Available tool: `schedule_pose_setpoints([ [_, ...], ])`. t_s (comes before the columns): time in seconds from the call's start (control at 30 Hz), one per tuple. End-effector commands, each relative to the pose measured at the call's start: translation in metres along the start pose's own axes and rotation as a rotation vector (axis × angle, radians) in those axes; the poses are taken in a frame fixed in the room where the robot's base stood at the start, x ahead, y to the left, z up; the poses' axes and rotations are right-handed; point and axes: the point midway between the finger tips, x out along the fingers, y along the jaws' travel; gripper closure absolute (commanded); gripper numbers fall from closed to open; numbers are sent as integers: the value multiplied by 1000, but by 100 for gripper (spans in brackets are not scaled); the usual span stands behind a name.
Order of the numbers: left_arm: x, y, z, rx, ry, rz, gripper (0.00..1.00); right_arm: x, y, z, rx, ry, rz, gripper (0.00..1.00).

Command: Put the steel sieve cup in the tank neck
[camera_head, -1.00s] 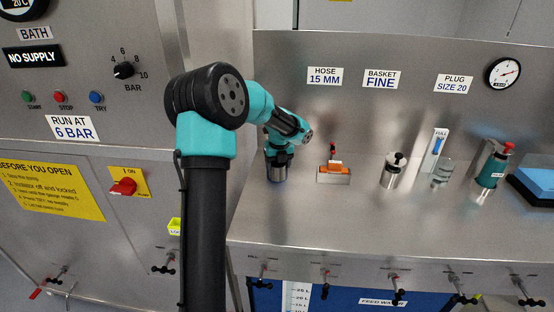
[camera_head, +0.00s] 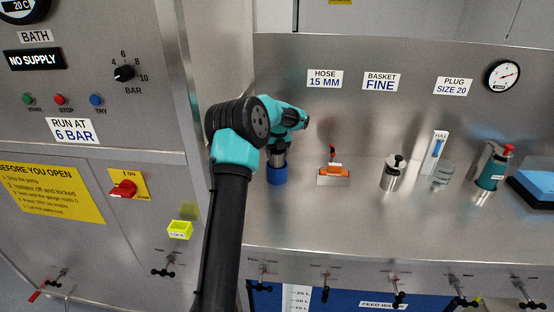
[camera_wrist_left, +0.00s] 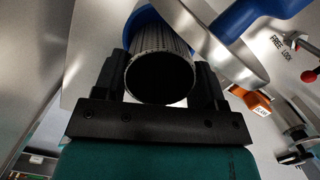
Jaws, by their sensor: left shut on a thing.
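My left gripper (camera_head: 280,150) is over the left end of the steel bench. In the left wrist view its fingers (camera_wrist_left: 162,85) are shut on a ribbed steel cylinder (camera_wrist_left: 165,42) with a dark open end, which looks like the sieve cup. A blue part (camera_wrist_left: 143,20) sits behind the cylinder; in the head view a blue round piece (camera_head: 277,175) shows just below the gripper. I cannot tell whether it is part of the cup or separate. I cannot make out the tank neck for certain. My right gripper is not in view.
A steel ring (camera_wrist_left: 205,40) with a blue handle (camera_wrist_left: 250,12) is close to the right finger. Bare bench lies in front.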

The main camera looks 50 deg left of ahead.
Motion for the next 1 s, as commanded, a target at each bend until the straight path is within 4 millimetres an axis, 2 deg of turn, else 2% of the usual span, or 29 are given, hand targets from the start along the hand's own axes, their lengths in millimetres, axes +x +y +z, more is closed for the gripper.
schedule_pose_setpoints([
  [0.23, 2, -2, 5, -1, 1, 0, 60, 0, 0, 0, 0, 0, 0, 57],
  [0.5, 35, -1, -1, 0, 1, 0, 60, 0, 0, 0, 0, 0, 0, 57],
  [1.0, 41, -2, -2, 0, 0, -1, 60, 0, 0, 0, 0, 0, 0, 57],
])
